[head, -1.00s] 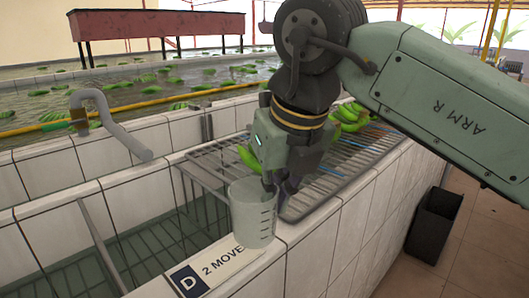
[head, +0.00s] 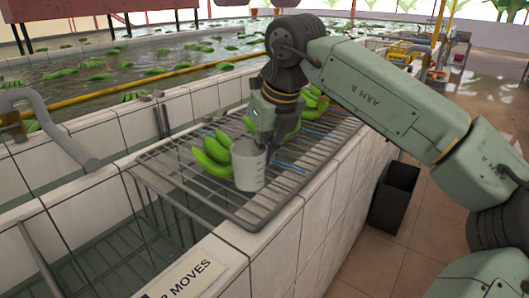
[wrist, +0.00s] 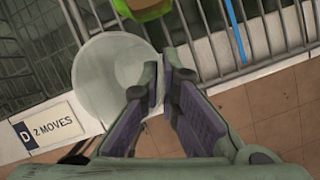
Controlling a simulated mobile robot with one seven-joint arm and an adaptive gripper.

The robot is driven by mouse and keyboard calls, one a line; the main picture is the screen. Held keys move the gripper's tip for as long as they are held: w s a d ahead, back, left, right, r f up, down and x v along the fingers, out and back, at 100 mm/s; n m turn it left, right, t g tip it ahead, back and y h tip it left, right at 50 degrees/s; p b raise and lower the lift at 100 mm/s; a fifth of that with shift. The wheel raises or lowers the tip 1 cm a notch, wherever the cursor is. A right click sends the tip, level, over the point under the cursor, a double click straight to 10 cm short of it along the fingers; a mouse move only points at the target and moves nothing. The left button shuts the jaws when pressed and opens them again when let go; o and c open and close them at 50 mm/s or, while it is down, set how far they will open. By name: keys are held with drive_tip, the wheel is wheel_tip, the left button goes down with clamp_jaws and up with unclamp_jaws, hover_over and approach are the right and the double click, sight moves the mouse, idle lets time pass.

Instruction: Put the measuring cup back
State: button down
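The measuring cup (head: 248,166) is a pale, translucent beaker with graduation marks, upright in the head view. It appears in front of the wire rack (head: 172,160). My gripper (head: 268,140) is at the cup's upper right side. In the wrist view, my gripper (wrist: 158,88) has its fingers pinched at the cup's rim, with the round cup (wrist: 105,72) to their left. The fingers look shut on the cup's wall. I cannot tell whether the base touches the rack or hangs above it.
Green bananas (head: 212,155) lie on the rack behind the cup. A sign reading "2 MOVES" (wrist: 52,127) is on the tiled ledge (head: 215,262). A water-filled basin is left of the rack. A dark bin (head: 393,198) stands on the floor at right.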

drive_tip(key=f, duration=0.1)
drive_tip(key=w+f+p, duration=0.1)
drive_tip(key=f, duration=0.1)
drive_tip(key=shift+w+d+f+p, duration=0.25)
drive_tip(key=shift+w+f+p, duration=0.05)
drive_tip(key=shift+f, duration=0.1)
drive_tip(key=shift+f+b, duration=0.2)
drive_tip(key=shift+b, duration=0.15)
drive_tip(key=c, duration=1.8)
unclamp_jaws()
drive_tip(key=shift+r, duration=0.1)
drive_tip(key=shift+r, duration=0.1)
